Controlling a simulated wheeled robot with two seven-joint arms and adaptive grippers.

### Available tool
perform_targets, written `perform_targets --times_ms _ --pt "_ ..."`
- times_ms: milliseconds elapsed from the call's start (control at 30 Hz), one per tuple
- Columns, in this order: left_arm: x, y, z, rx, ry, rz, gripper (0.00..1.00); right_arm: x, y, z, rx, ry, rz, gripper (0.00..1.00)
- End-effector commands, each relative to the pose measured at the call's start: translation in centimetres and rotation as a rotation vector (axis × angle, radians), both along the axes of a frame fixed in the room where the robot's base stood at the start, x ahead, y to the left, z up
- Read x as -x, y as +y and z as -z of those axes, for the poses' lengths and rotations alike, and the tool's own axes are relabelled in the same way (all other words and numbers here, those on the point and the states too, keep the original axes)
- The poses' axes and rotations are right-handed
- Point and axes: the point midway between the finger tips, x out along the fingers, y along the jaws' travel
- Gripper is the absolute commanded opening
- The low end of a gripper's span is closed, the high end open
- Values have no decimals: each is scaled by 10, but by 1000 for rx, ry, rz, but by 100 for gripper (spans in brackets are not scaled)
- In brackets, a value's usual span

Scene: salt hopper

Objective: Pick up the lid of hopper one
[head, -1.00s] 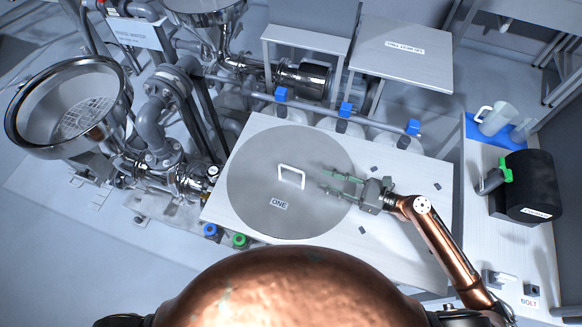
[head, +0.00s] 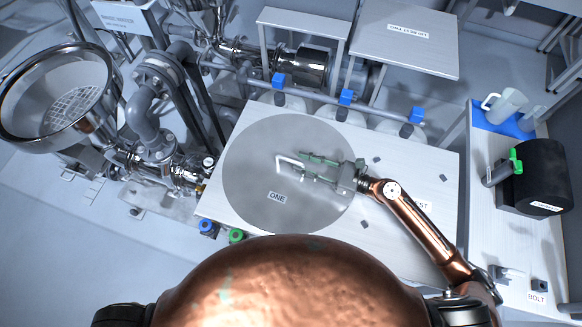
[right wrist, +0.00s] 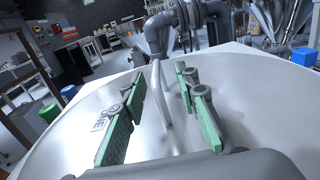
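The lid (head: 262,222) is a round grey metal disc labelled ONE, lying flat on a white table. A white bar handle (head: 279,160) stands up from it. My right gripper (head: 306,166) comes in from the right, low over the lid, with its green-padded fingers apart. In the right wrist view, the handle (right wrist: 161,92) rises between the two open fingers (right wrist: 158,90). A gap shows on both sides, so nothing is gripped. The lid (right wrist: 75,120) fills the lower part of that view. My left gripper is not in view.
A steel funnel (head: 20,110) and pipework stand left of the white table (head: 425,180). Blue-handled valves (head: 346,97) line its back edge. A side table at right holds a black cylinder (head: 540,175) and a clear jug (head: 507,105) on a blue mat.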

Motion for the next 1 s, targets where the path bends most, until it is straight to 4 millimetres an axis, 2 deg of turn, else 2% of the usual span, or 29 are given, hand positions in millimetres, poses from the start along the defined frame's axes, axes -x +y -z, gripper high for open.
perform_targets --times_ms 200,300,600,1000 --pt "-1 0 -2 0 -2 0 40 -7 31 0 -1 -3 0 28" --pt "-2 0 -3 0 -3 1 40 -11 41 0 -1 -2 0 28" --pt "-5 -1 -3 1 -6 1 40 -13 45 2 0 0 1 28" --pt "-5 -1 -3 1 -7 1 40 -13 44 2 0 0 2 1"
